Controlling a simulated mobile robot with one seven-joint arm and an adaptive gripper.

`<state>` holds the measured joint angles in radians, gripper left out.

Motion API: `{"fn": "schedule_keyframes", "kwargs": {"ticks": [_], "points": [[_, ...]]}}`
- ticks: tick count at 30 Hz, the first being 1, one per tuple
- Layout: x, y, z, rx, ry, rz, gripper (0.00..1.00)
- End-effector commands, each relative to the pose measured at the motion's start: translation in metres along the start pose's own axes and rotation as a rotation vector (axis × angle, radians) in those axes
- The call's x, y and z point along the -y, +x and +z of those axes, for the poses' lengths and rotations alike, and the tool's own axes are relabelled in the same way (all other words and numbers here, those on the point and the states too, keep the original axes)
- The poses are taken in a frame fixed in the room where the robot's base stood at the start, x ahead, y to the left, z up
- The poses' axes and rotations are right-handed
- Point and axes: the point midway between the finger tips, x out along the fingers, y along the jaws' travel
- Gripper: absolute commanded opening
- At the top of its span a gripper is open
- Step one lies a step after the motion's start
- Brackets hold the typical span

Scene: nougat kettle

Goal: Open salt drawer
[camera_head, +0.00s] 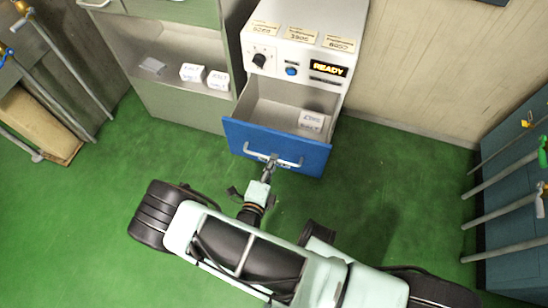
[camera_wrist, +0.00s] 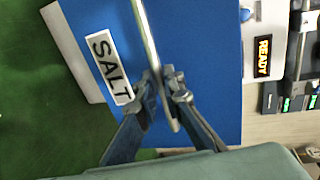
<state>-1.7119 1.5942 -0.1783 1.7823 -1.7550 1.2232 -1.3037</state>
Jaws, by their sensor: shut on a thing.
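The salt drawer (camera_head: 277,149) has a blue front and is pulled well out of a white machine in the head view. Its inside shows, with a white box at the right. In the wrist view the blue front (camera_wrist: 215,60) carries a white SALT label (camera_wrist: 112,68). A metal bar handle (camera_wrist: 146,35) runs across it; the handle (camera_head: 272,160) also shows in the head view. My gripper (camera_head: 268,172) is at the handle. In the wrist view its two fingers (camera_wrist: 163,85) are shut around the bar. In the head view the label is mostly hidden.
The white machine (camera_head: 300,50) has a knob, a blue button and a lit READY display. An open shelf (camera_head: 165,85) with small white boxes stands to its left. A blue cabinet (camera_head: 515,200) and several poles are at the right. Green floor is clear around the drawer.

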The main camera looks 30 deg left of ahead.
Motion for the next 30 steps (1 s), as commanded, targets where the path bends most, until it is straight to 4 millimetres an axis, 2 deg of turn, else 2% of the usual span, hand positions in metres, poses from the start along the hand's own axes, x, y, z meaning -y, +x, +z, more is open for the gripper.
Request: {"fn": "schedule_keyframes", "kwargs": {"ticks": [8, 9, 14, 23, 26, 30], "points": [[0.0, 0.0, 0.001, 0.001, 0.001, 0.0, 0.0], [0.0, 0.0, 0.001, 0.002, 0.001, 0.0, 0.1], [0.0, 0.0, 0.001, 0.001, 0.001, 0.0, 0.25], [0.0, -0.003, 0.001, 0.001, 0.001, 0.0, 0.25], [0.0, -0.014, 0.002, 0.002, 0.002, 0.001, 0.25], [-0.001, -0.038, 0.002, 0.003, 0.001, 0.002, 0.25]]}}
